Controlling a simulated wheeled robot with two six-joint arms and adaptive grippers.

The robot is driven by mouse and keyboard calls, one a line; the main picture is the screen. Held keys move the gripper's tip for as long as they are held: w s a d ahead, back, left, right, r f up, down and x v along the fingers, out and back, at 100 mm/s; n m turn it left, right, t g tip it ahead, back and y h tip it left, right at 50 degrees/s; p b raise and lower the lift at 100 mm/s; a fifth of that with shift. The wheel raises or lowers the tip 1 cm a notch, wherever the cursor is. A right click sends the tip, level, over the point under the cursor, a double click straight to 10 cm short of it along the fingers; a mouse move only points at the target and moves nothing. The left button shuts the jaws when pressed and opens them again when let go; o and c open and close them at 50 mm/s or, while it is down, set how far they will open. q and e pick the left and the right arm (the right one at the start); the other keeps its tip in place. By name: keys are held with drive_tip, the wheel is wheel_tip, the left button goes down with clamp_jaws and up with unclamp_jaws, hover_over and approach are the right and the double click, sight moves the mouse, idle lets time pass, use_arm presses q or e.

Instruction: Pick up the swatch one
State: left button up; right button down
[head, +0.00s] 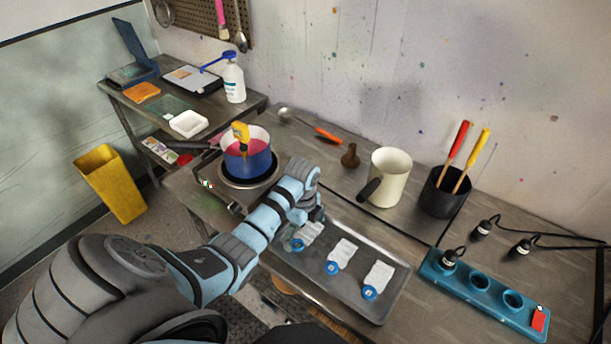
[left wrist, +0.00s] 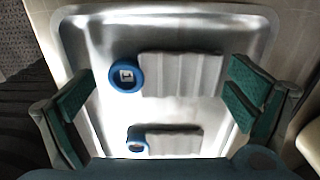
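Three white cloth swatches with round blue tags lie on a grey metal tray (head: 330,285) in the head view: a left one (head: 311,232), a middle one (head: 345,250) and a right one (head: 379,274). The left wrist view shows two swatches. The upper one (left wrist: 182,75) has a blue tag (left wrist: 125,74) whose mark looks like a 1; the lower swatch (left wrist: 175,142) is partly hidden by my gripper's body. My left gripper (head: 308,212) is above the tray's left end. Its fingers (left wrist: 160,102) are wide apart with nothing between them. My right gripper is out of view.
A blue pot (head: 247,165) with pink liquid sits on a burner left of the tray. A cream pitcher (head: 390,178) and a black tool holder (head: 445,193) stand behind. A blue socketed block (head: 484,290) is at the right.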

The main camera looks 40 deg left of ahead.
use_arm(q)
drive_tip(key=c, duration=0.6)
drive_tip(key=shift+s+d+r, duration=0.1)
drive_tip(key=shift+s, duration=0.1)
drive_tip(key=c, duration=1.2)
